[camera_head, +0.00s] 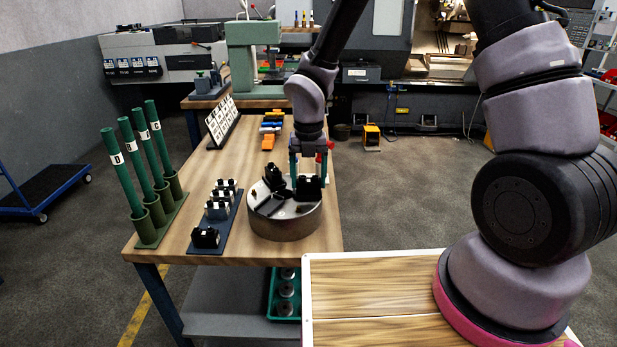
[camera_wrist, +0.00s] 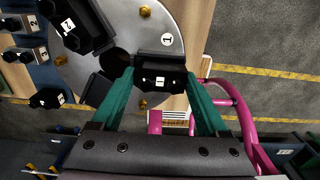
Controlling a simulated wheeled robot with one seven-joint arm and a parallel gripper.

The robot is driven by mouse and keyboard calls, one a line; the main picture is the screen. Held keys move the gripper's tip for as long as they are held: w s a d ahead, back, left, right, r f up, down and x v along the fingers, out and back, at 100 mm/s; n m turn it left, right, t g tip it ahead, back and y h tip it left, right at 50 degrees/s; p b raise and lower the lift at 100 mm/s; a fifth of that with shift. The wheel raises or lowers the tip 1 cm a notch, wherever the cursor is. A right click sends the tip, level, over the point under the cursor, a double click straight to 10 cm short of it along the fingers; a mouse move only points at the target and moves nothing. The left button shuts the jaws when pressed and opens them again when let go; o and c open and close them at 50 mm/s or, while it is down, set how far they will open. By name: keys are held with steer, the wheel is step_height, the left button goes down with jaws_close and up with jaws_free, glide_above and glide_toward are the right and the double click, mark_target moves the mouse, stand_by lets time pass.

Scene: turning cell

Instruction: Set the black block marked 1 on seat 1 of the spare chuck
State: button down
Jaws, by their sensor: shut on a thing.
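The spare chuck (camera_head: 283,226) is a round metal disc on the wooden bench. In the wrist view, a "1" label (camera_wrist: 167,40) marks its face (camera_wrist: 115,12). My gripper (camera_head: 308,178) is over the chuck's right side in the head view. Its green fingers (camera_wrist: 161,84) are shut on the black block (camera_wrist: 160,66), which has a small white label that looks like a 1. The held block (camera_head: 309,190) is at the chuck's rim, beside the "1" label. I cannot tell whether it touches the seat. Another black block (camera_wrist: 75,22) is on the chuck.
A blue rack (camera_head: 226,232) with several numbered blocks stands left of the chuck. Green tubes (camera_head: 124,172) marked with letters stand farther left. Orange and blue items (camera_head: 270,130) and a white label board (camera_head: 222,121) are behind. Bare bench lies between rack and board.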

jaws_free()
step_height(320, 180, up, 11)
steer(key=shift+f, duration=0.15)
stand_by(0.5)
